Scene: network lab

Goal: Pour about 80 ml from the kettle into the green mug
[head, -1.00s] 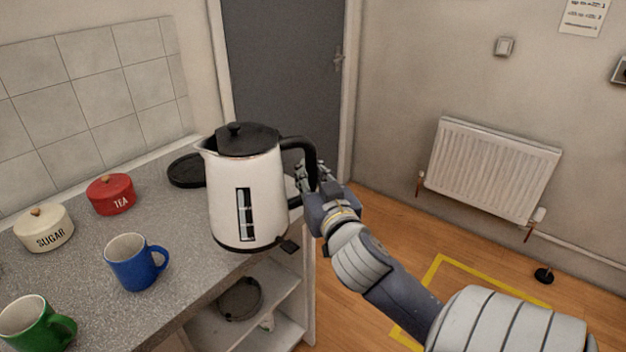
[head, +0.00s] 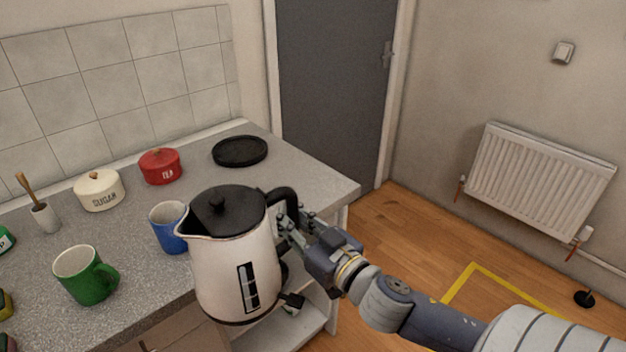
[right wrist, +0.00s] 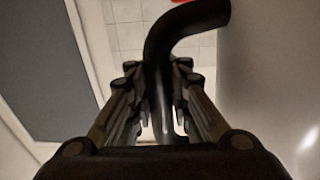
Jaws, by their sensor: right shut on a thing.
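The kettle (head: 236,262) is white with a black lid, a black handle and a dark level window. My right gripper (head: 290,228) is shut on its handle, which also shows between the fingers in the right wrist view (right wrist: 160,85). The kettle is upright in front of the counter edge, its spout toward the left. The green mug (head: 82,276) stands upright on the counter at the left, apart from the kettle, its handle toward the right. Its inside looks pale; I cannot tell whether it holds anything. My left gripper is not in view.
A blue mug (head: 167,229) stands just behind the spout, partly hidden by the kettle. A sugar pot (head: 99,191), a red tea pot (head: 161,167) and a black round base (head: 240,151) stand farther back. The counter (head: 125,235) is bare between the two mugs.

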